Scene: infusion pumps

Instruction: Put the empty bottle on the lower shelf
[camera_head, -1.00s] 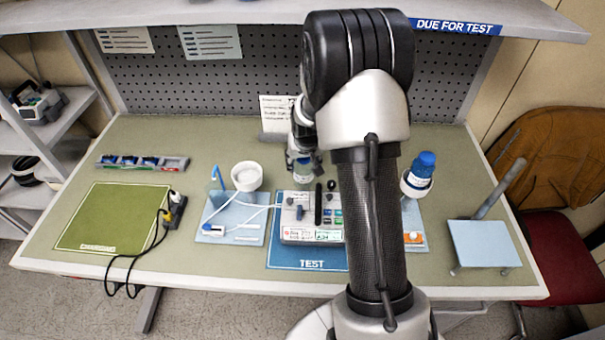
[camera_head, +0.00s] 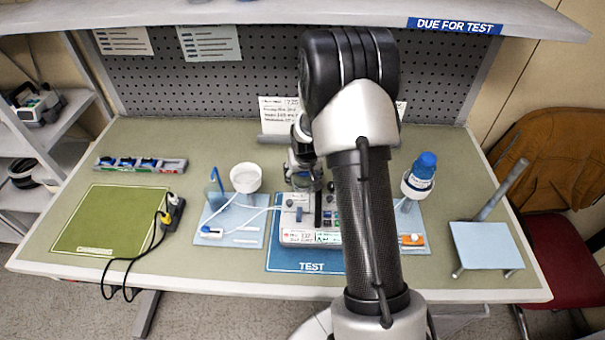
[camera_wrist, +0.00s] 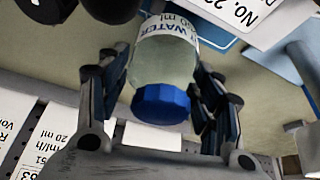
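A clear bottle (camera_wrist: 165,66) with a blue cap and a white "WATER" label is between the fingers of my gripper (camera_wrist: 165,88) in the wrist view, cap towards the palm. Both fingers appear to press on its sides. I see no clear liquid line in it. In the head view, my gripper (camera_head: 303,172) is just behind the pump on the blue TEST mat, and its fingers mostly hide the bottle. Another bottle (camera_head: 421,172), with a blue top and white label, stands to the right. A rack at the left has an upper shelf (camera_head: 72,112) and a lower shelf (camera_head: 28,196).
The pump (camera_head: 296,236) sits on the TEST mat (camera_head: 283,262). An overhead shelf (camera_head: 250,13) spans the back. A blue stand (camera_head: 486,246) is at the right.

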